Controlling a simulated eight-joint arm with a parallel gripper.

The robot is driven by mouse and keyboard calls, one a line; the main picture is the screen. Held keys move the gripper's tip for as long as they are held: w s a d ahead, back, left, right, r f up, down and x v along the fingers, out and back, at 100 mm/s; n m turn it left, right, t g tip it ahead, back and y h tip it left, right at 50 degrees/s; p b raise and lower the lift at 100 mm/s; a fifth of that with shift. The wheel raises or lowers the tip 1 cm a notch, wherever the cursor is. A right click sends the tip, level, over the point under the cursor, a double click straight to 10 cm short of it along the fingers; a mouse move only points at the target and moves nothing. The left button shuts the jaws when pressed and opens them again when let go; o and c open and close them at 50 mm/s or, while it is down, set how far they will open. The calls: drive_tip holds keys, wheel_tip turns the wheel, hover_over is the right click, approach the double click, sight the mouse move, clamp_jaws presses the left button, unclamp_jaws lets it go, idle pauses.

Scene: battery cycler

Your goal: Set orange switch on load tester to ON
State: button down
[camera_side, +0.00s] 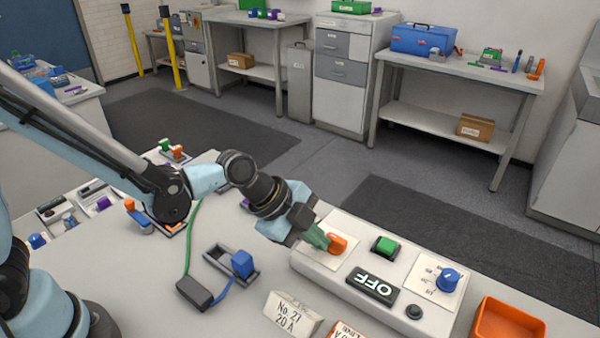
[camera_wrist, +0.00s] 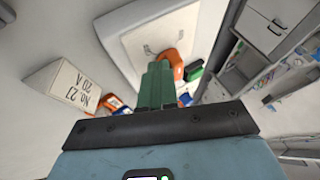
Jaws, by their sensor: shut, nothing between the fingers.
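The load tester (camera_side: 330,268) is a long pale box on the bench, with its display reading OFF (camera_side: 371,286). The orange switch (camera_side: 338,243) sits on a light plate at the tester's left end. It also shows in the wrist view (camera_wrist: 168,57), partly hidden behind my fingers. My gripper (camera_side: 322,243) has green fingers, shut and empty, with their tips right at the left side of the orange switch. In the wrist view the fingertips (camera_wrist: 158,66) overlap the switch's edge. I cannot tell whether they touch it.
A green button (camera_side: 384,245) and a blue knob (camera_side: 447,279) stand farther right on the tester.

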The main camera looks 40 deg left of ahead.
drive_tip(key=m+g, duration=0.1)
drive_tip(key=m, duration=0.1)
drive_tip(key=w+a+m+g+h, duration=0.1)
drive_tip(key=m, duration=0.2)
drive_tip(key=shift+w+g+h, duration=0.2)
drive_tip(key=shift+g+h, duration=0.1)
drive_tip(key=shift+g, duration=0.1)
drive_tip(key=shift+s, duration=0.1)
drive_tip(key=shift+d, duration=0.1)
drive_tip(key=shift+w+d, duration=0.2)
drive_tip(key=shift+d, duration=0.65)
drive_tip(key=shift+s, duration=0.1)
drive_tip(key=s+a, duration=0.3)
drive_tip(key=shift+s+a+r, duration=0.1)
drive_tip(key=shift+s+a, duration=0.2)
drive_tip(key=shift+s, duration=0.05)
drive_tip(key=v, duration=0.9)
drive_tip(key=shift+r, duration=0.25)
drive_tip(key=shift+s+a, duration=0.15)
drive_tip(key=shift+a, duration=0.05)
